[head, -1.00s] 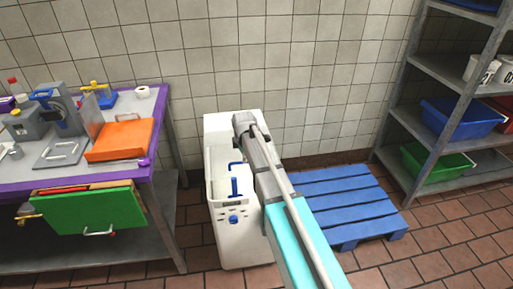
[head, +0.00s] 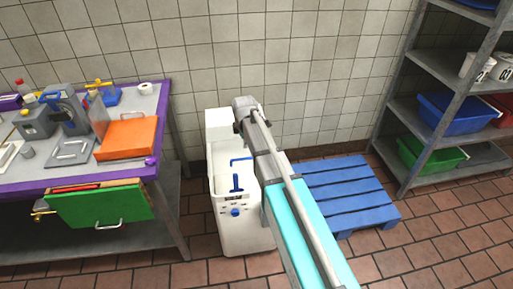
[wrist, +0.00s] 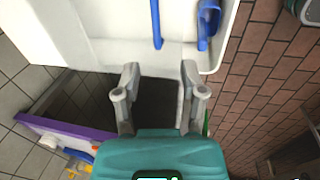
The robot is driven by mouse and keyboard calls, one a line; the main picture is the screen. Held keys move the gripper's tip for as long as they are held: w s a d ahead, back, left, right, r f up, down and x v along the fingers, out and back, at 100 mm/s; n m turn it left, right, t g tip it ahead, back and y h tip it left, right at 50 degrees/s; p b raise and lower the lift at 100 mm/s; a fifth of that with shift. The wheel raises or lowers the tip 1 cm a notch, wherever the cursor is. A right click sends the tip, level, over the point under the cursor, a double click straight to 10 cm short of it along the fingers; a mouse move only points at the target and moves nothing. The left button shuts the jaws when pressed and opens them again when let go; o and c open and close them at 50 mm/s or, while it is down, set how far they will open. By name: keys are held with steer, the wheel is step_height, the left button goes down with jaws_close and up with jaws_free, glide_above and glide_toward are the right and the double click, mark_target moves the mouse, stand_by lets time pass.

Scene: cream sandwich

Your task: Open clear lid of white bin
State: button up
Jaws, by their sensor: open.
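The white bin (head: 245,238) stands on the floor against the tiled wall. Its clear lid cannot be made out apart from the opening. A thin blue bar (head: 241,160) and a blue upright piece (head: 237,184) show at its top, with a blue knob on the front. In the wrist view the bin (wrist: 100,22) fills the top, with a blue bar (wrist: 156,24) and a blue part on its right. My gripper (wrist: 160,92) is open, with nothing seen between its fingers. The right finger overlaps the bin's edge in the picture; contact cannot be told.
A purple-edged table (head: 60,182) with an orange box (head: 125,139) and a green drawer front (head: 98,206) stands left of the bin. A blue pallet (head: 345,192) lies to the right. Grey shelves (head: 395,168) stand farther right. Tiled floor in front is clear.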

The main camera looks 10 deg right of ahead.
steer(key=s+d+r+m+p, duration=0.1)
steer(key=s+d+m, duration=0.2)
steer(key=s+m, duration=0.3)
steer(key=shift+s+d+r+m+g, duration=0.15)
steer(key=shift+s+r+m+g, duration=0.2)
steer(key=shift+s, duration=1.25)
steer(key=s+d+m+g, duration=0.1)
steer(key=s+d+m, duration=0.2)
steer(key=s+m, duration=0.8)
steer(key=s, duration=0.4)
steer(key=shift+d, duration=0.35)
steer(key=shift+f+g, duration=0.1)
steer(key=shift+g, duration=0.15)
